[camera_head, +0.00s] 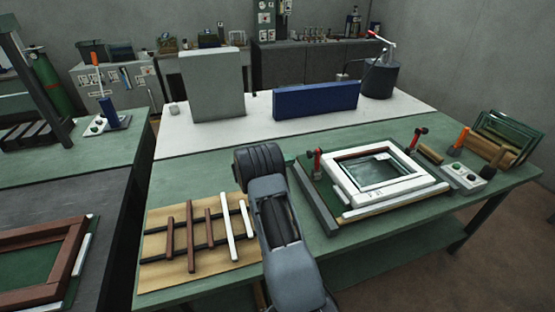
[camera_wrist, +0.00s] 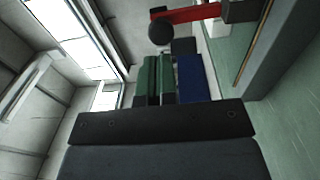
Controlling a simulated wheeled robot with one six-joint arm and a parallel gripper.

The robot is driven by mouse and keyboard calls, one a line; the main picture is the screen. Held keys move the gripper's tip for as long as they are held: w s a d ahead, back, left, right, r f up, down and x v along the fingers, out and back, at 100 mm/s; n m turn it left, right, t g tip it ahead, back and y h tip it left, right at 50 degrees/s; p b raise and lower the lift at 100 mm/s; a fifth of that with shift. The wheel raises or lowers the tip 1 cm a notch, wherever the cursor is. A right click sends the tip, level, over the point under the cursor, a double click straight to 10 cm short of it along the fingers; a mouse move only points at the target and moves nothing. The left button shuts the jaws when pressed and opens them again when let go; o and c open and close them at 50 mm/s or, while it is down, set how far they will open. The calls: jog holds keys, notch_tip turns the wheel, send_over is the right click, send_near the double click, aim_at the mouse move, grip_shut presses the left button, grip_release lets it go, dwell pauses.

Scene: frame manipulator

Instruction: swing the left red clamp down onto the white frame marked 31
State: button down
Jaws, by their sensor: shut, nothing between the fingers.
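The white frame (camera_head: 400,188) lies flat on a green fixture board, with a glass pane inside; its marking is too small to read. The left red clamp (camera_head: 317,163) stands upright at the fixture's left side, apart from the frame. In the wrist view its red arm (camera_wrist: 190,15) and black round knob show near the top.
A grey rail (camera_head: 316,200) runs along the fixture's left edge. A tan board (camera_head: 160,275) with brown and white strips lies left of my arm. A blue box (camera_head: 315,99) stands behind. A white button box (camera_head: 463,178) and glass-filled rack (camera_head: 508,138) stand right.

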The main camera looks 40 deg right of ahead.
aim_at(308, 154)
jog(key=shift+p+x, duration=0.9)
jog(key=shift+x, duration=1.6)
jog(key=shift+r, duration=0.1)
